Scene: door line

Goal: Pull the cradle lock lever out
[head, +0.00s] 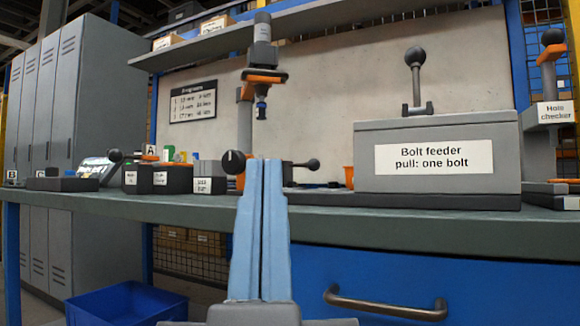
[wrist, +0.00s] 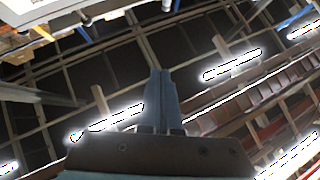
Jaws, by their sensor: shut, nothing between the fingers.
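A dark lever with a black ball knob (head: 313,164) sticks out to the right, low on the bench just right of my fingers. Another black ball knob (head: 234,162) with a pale mark and an orange part shows just left of them. No readable label tells which of these is the cradle lock lever. My gripper (head: 265,162) has its long light-blue fingers pressed together, pointing up, empty and in front of the bench. The fingers hide the middle of the fixture between the two knobs. In the wrist view the shut fingertips (wrist: 160,72) show against the ceiling, with no lever in sight.
A grey bolt feeder (head: 370,165) with an upright ball-topped lever stands at right. An orange-collared driver (head: 262,75) hangs above the fixture. Small labelled blocks (head: 173,178) sit at left. The bench's front edge (head: 400,228) runs across, above a blue drawer (head: 390,275).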

